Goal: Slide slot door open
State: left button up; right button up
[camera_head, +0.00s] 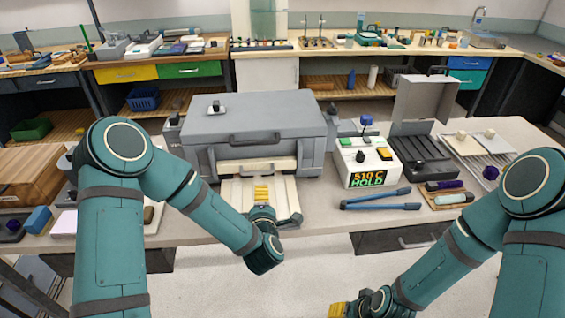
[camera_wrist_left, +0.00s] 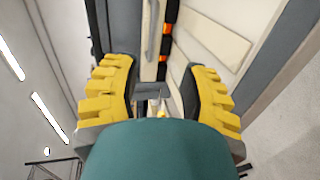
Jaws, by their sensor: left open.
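The grey furnace (camera_head: 255,125) stands on the bench with a dark handle on its front. A cream slot door (camera_head: 257,167) is on its lower front, above a cream ledge (camera_head: 235,195). My left gripper (camera_head: 262,194) is in front of the slot, over the ledge. In the left wrist view my left gripper (camera_wrist_left: 162,92) is open, its yellow-backed fingers on either side of a small grey tab (camera_wrist_left: 152,90). I cannot tell whether they touch it. Orange glow (camera_wrist_left: 168,28) shows beside a pale strip (camera_wrist_left: 148,40). My right gripper (camera_head: 345,309) is low at the bottom edge, partly cut off.
A controller (camera_head: 362,163) reading "510 C HOLD" stands right of the furnace. Blue-handled tongs (camera_head: 375,200) lie in front of it. An open dark case (camera_head: 425,150) and a wire rack (camera_head: 480,155) are further right. A wooden box (camera_head: 30,178) is at left.

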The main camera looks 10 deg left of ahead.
aim_at(260, 173)
pick_arm(q)
jog(key=shift+w+a+r+n, duration=0.25)
jog(key=shift+w+r+n, duration=0.05)
jog(key=shift+w, duration=0.4)
jog(key=x, duration=1.3)
jog(key=shift+r, duration=0.15)
grip_shut()
